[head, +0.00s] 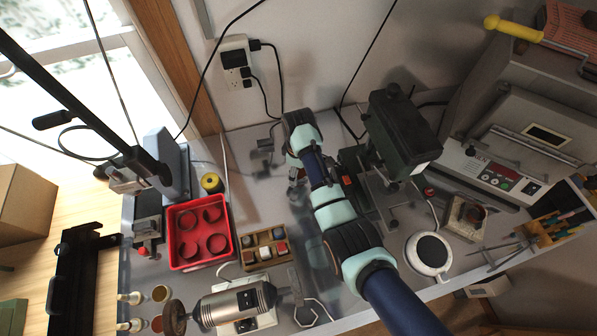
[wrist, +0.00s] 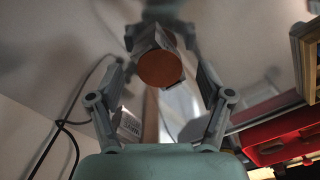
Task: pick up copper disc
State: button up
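The copper disc (wrist: 160,69) shows in the wrist view as a flat, round, orange-brown face. A grey blocky piece (wrist: 146,42) is right behind it; I cannot tell whether the disc rests on it. My gripper's two fingers (wrist: 160,78) stand apart on either side of the disc, with a visible gap on each side. They do not appear to touch it. In the head view my gripper (head: 297,181) points down low over the metal bench, back of centre. I cannot make out the disc there.
A red tray (head: 186,258) with round recesses and a wooden sorter (head: 262,240) stand to the left on the bench (head: 262,205). A dark green press (head: 400,130) stands close on the right. A black cord (wrist: 68,125) shows in the wrist view.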

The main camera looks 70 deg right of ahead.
jog(key=c, duration=1)
notch_tip(320, 180, up, 20)
jog(key=p, duration=1.1)
jog(key=shift+r, duration=0.25)
